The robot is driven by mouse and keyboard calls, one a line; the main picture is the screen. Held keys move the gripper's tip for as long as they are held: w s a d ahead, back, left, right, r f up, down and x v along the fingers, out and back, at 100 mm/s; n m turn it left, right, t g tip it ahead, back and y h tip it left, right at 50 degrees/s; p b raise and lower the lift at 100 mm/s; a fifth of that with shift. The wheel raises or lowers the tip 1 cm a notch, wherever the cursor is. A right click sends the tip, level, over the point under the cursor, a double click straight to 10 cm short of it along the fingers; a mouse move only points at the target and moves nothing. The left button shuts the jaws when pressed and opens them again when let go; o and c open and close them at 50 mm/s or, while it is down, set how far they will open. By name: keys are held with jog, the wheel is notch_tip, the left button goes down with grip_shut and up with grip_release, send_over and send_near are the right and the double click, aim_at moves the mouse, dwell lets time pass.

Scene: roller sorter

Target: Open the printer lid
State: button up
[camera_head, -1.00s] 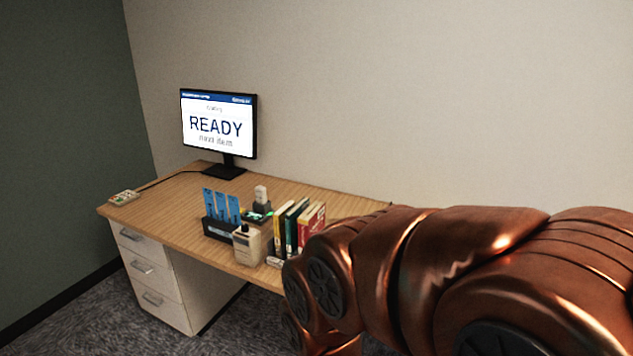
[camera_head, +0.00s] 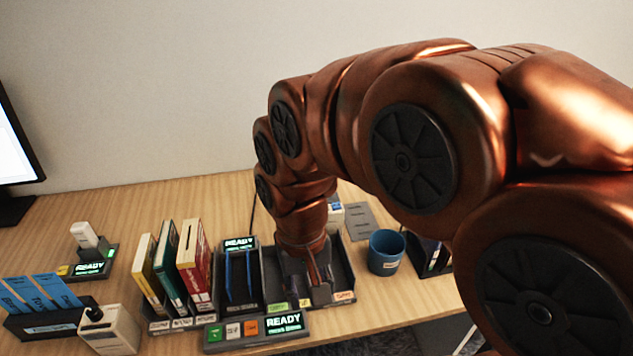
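I cannot tell for certain which device is the printer. A small beige box (camera_head: 110,332) with a dark round part on top stands at the front left of the desk. A small white device (camera_head: 335,212) with a blue patch is partly hidden behind my arm. No raised lid is visible on either. My gripper (camera_head: 318,290) points down into a dark sorting tray (camera_head: 345,262) near the middle of the desk. Its fingers are small and dark against the tray, so their opening and anything between them cannot be made out.
Upright books (camera_head: 180,265), a slot unit reading READY (camera_head: 240,245) and a button panel (camera_head: 255,330) crowd the tray's left and front. A blue mug (camera_head: 386,250) stands right. Blue cards (camera_head: 40,292) and a monitor (camera_head: 15,140) are left.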

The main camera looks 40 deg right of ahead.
jog(key=w+d+f+m+t+b, duration=0.15)
jog(key=w+d+m+b, duration=0.25)
jog(key=w+d+m, duration=0.9)
jog(key=w+d+m+t+b, duration=0.2)
jog(key=w+d+m+b, duration=0.3)
jog(key=w+d, duration=0.75)
jog(key=shift+m+h, duration=0.4)
jog(key=shift+m, duration=0.2)
jog(key=shift+w+a+f+p, duration=0.4)
jog(key=shift+w+f, duration=0.45)
jog(key=shift+f, duration=0.4)
jog(key=shift+w+a+f+p, duration=0.25)
jog(key=shift+w+a+f, duration=0.2)
jog(key=shift+w+f, duration=0.65)
jog(key=shift+w+a+f+p, duration=0.4)
jog(key=shift+w+f, duration=0.25)
jog(key=shift+f, duration=0.8)
jog(key=shift+c, duration=0.2)
grip_shut()
jog(key=shift+r, duration=0.1)
